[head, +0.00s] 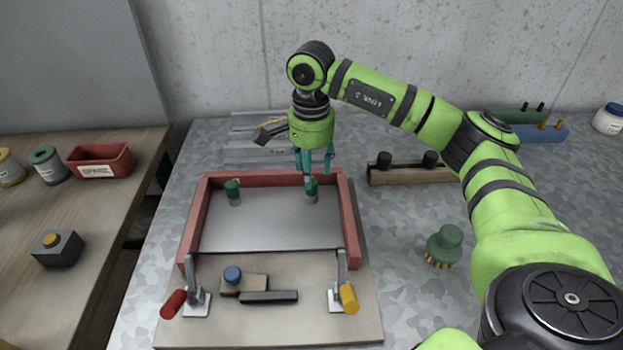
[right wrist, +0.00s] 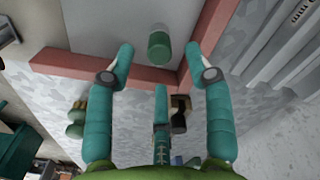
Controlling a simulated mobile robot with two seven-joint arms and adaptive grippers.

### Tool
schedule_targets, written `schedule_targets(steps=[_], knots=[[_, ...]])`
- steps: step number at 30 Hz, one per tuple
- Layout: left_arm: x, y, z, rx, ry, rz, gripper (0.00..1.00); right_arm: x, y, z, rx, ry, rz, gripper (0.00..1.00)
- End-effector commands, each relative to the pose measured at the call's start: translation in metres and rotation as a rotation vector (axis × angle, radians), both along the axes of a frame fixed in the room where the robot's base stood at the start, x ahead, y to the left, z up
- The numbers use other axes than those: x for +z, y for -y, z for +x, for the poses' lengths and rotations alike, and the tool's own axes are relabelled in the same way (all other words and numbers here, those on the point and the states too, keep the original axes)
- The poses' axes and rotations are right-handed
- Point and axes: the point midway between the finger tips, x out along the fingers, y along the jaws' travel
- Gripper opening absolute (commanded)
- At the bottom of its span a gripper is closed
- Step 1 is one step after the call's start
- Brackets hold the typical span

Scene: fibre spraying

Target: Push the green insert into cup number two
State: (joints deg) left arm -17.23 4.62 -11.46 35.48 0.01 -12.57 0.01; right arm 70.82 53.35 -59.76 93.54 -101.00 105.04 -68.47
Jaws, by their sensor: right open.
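Two small grey cups stand on the metal plate inside the red frame, each with a green piece at its top. The left green insert (head: 232,186) stands clear of my gripper. The right green insert (head: 311,184) is just below my right gripper (head: 316,171), whose teal fingers point down. In the right wrist view, a green insert (right wrist: 158,52) with a pale cup shows ahead of the spread fingers (right wrist: 165,62), with nothing between them. No cup numbers are readable, and I cannot tell how deep the inserts sit. My left gripper is out of view.
The red frame (head: 195,222) surrounds the plate, with toggle clamps at its front, red-handled (head: 173,303) and yellow-handled (head: 348,297). A green-topped brush (head: 445,243) stands right on the table. A wooden rack (head: 412,174) with black knobs lies behind it.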

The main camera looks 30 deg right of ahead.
Motion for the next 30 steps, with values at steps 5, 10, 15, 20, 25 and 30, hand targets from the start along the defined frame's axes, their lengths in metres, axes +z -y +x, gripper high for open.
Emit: schedule_targets(steps=[5,10,15,20,25,30], knots=[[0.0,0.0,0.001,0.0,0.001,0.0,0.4,0.041,-0.001,0.001,0.0,0.004,0.001,0.53],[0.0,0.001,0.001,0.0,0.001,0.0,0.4,0.066,-0.001,0.0,0.0,0.002,0.0,0.53],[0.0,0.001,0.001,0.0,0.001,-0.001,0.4,0.076,0.0,0.0,0.001,0.0,0.0,0.53],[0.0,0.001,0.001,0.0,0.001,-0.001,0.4,0.077,0.0,-0.001,0.0,-0.001,0.001,0.53],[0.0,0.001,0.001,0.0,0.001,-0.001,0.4,0.077,0.0,-0.001,0.001,-0.001,0.0,0.53],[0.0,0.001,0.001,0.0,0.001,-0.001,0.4,0.077,0.0,0.0,0.0,-0.001,0.0,0.53]])
